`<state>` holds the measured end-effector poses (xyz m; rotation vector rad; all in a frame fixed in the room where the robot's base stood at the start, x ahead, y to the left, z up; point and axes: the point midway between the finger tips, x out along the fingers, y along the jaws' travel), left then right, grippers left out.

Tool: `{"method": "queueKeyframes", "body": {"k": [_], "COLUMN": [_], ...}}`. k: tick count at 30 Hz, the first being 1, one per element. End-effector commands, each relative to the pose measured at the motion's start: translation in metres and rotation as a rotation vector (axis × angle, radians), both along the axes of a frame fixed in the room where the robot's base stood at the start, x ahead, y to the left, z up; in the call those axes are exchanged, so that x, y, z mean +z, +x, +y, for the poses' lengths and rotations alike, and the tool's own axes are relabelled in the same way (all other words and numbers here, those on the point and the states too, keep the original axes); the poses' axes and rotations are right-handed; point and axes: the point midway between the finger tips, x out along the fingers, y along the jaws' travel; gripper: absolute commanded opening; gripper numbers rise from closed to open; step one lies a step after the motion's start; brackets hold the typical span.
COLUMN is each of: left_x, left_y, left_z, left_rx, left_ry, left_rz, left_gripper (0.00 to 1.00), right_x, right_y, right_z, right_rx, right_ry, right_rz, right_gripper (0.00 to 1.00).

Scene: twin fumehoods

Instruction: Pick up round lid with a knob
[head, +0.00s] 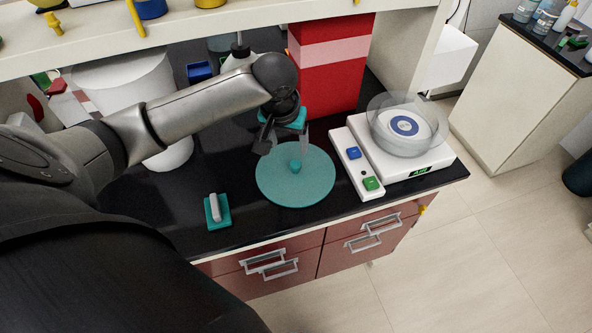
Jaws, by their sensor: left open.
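The round lid (312,187) is a flat teal disc with a small teal knob (295,166) at its middle. It lies on the black worktop in front of the red box. My left gripper (284,151) comes in from the left and hangs over the far edge of the lid, just behind the knob. Its fingers are open, and I see nothing between them. The wrist and fingers hide part of the worktop behind the lid. I cannot tell the exact height of the fingertips above the lid. My right gripper is not in view.
A white balance (410,160) with a clear round cover stands right of the lid, beside a button panel (354,163). A teal block with a grey bar (217,211) lies to the left. A red box (330,75) stands behind. The front worktop edge is close.

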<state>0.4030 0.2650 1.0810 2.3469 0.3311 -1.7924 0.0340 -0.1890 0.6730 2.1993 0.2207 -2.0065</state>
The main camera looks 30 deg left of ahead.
Motion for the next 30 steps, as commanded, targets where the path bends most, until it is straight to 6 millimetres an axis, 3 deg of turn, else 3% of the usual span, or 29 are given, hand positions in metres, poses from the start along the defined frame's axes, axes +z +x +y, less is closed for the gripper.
{"method": "queueKeyframes", "body": {"k": [6, 12, 22, 30], "left_x": [-0.045, -0.076, -0.094, -0.124], "left_y": [0.011, 0.021, 0.028, 0.042], "left_z": [0.003, 0.005, 0.007, 0.008], "left_rx": [-0.001, -0.002, -0.004, -0.004], "left_ry": [0.001, 0.001, 0.001, 0.001], "left_rz": [0.001, -0.002, -0.004, -0.004], "left_gripper": [0.72, 0.72, 0.72, 0.72], "right_x": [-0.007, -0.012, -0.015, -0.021], "right_y": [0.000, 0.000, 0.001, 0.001], "right_z": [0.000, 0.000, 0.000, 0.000], "right_rx": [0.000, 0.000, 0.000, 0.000], "right_ry": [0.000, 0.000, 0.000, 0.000], "right_rz": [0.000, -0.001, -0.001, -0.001], "right_gripper": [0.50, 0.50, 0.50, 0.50]}}
